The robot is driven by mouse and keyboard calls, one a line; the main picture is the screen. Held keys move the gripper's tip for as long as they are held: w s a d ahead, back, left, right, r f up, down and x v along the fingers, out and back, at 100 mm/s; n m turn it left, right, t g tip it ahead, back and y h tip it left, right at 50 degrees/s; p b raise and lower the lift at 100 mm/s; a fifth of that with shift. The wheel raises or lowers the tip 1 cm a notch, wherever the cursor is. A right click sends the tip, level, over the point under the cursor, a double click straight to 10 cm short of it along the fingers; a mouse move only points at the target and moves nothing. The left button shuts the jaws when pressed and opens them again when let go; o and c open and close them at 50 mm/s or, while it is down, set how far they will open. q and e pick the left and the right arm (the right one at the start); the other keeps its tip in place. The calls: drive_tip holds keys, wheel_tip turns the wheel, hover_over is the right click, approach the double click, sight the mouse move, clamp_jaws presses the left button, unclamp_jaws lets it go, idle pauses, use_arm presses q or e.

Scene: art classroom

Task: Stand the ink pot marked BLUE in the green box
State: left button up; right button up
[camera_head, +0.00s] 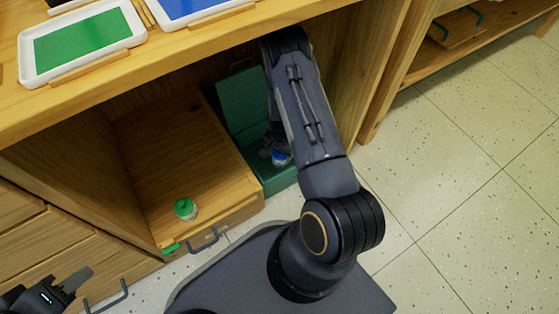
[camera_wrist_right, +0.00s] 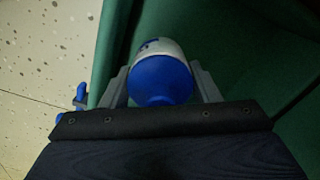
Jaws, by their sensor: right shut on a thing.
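An ink pot with a blue lid and a white body (camera_wrist_right: 160,82) sits between the two fingers of my right gripper (camera_wrist_right: 163,72), which is shut on it. Its label shows only a little blue, and I cannot read the word. In the head view the blue lid (camera_head: 281,158) shows low inside the green box (camera_head: 240,100), partly behind my right arm. Whether the pot touches the box floor is hidden.
A green-lidded pot (camera_head: 186,209) stands on the wooden drawer (camera_head: 190,160) left of the box. The wooden tabletop (camera_head: 110,95) with paint trays (camera_head: 82,41) overhangs from above. A cabinet side panel (camera_head: 365,75) is close right of my arm. Open floor lies to the right.

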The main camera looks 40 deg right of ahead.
sight(280, 162)
wheel_tip(280, 162, down, 6)
drive_tip(key=shift+f+b, duration=0.1)
drive_tip(key=shift+b, duration=1.15)
drive_tip(key=o, duration=1.2)
wheel_tip(280, 162, up, 8)
drive_tip(key=p, duration=0.4)
drive_tip(key=shift+f, duration=0.1)
